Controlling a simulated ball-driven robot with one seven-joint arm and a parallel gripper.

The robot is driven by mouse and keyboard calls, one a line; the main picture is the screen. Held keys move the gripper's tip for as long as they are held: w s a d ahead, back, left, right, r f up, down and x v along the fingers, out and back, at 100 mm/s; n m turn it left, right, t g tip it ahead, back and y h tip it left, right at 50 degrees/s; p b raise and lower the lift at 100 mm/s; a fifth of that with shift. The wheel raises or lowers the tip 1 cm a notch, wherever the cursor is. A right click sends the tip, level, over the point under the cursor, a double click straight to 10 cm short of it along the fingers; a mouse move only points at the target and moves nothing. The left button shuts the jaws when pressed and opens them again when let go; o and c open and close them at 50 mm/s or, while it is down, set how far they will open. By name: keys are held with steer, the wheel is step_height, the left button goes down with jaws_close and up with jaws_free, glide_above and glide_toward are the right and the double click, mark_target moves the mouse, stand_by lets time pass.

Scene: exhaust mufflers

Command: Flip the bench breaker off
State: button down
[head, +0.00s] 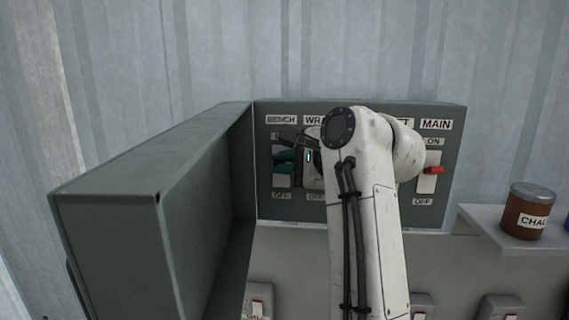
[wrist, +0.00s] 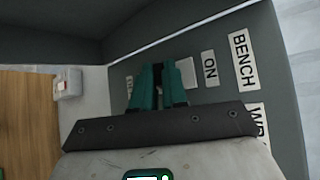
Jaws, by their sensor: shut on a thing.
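The bench breaker (head: 282,181) is at the left end of the grey panel, under the BENCH label. My gripper (head: 284,159) is in front of it, its teal fingers close together and shut on the breaker's handle. The fingers hide the handle, so I cannot tell its position. In the wrist view, my gripper (wrist: 158,88) lies between the ON label (wrist: 209,68) and the partly hidden OFF label (wrist: 130,86). A pale part of the bench breaker (wrist: 188,72) shows beside the fingers on the ON side.
The open grey panel door (head: 120,210) stands close on the left. A brown jar (head: 531,212) stands on a shelf (head: 485,226) at right.

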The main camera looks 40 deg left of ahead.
steer(key=shift+f, duration=0.1)
steer(key=f+n+t+y+b, duration=0.1)
steer(key=n+y+b, duration=0.1)
steer(key=b, duration=0.2)
steer(key=f+n+y+b, duration=0.1)
steer(key=f+y+b, duration=0.1)
steer(key=b, duration=0.2)
steer(key=shift+s+d+f+n+t+b, duration=0.2)
steer(key=shift+n+t+b, duration=0.1)
steer(key=shift+n+t, duration=0.1)
steer(key=n+y+b, duration=0.1)
steer(key=b, duration=0.1)
steer(key=f+n+y+b, duration=0.1)
steer(key=b, duration=0.2)
steer(key=shift+w+a+n, duration=0.1)
steer(key=shift+n, duration=0.2)
steer(key=n+y+b, duration=0.1)
steer(key=b, duration=0.2)
steer(key=shift+w+a+f+n, duration=0.1)
steer(key=shift+n, duration=0.2)
steer(key=shift+y, duration=0.3)
steer(key=c, duration=1.4)
jaws_free()
steer(key=shift+c, duration=0.2)
